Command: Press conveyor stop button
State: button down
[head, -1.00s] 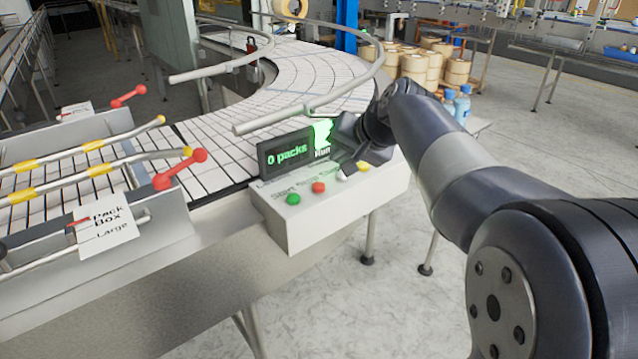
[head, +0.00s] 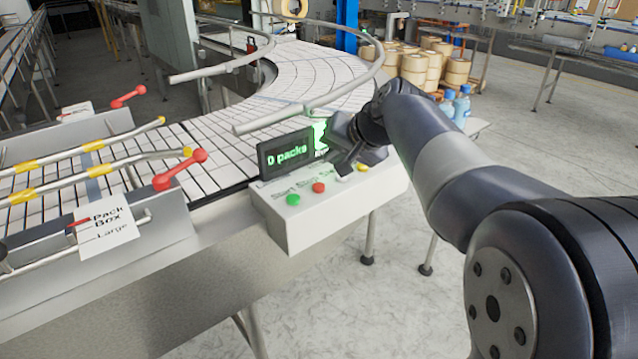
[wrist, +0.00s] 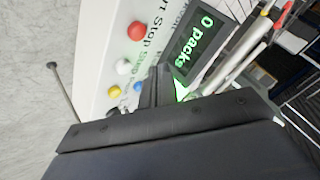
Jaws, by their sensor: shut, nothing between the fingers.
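The red stop button (head: 319,187) sits on the white control box (head: 325,222), just right of the green start button (head: 293,199). In the wrist view the red button (wrist: 137,30) is beside the printed word "Stop". My gripper (head: 342,172) is shut and empty, above the right half of the box, to the right of the red button and apart from it. In the wrist view my fingers (wrist: 156,88) point toward the panel, near the white button (wrist: 124,67) and a blue button (wrist: 138,87). The display (head: 286,153) reads "0 packs".
A yellow button (head: 362,167) is at the box's right end. The display stands up behind the buttons. A curved guide rail (head: 310,108) runs over the white conveyor (head: 300,62) behind. The floor in front of the box is open.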

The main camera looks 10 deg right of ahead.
jog(key=s+a+r+n+g+y+p, duration=0.1)
jog(key=s+a+n, duration=0.1)
jog(key=a, duration=0.7)
jog(key=s+a+r+n+g+y+p, duration=0.1)
jog(key=s+a+n+p, duration=0.1)
jog(key=a, duration=0.7)
jog(key=s+a+r+n+g+y+p, duration=0.1)
jog(key=s+a+n+g+y, duration=0.1)
jog(key=a, duration=0.7)
jog(key=shift+s+a+r+n, duration=0.15)
jog(key=shift+s+r+n, duration=0.2)
jog(key=shift+s+n, duration=0.4)
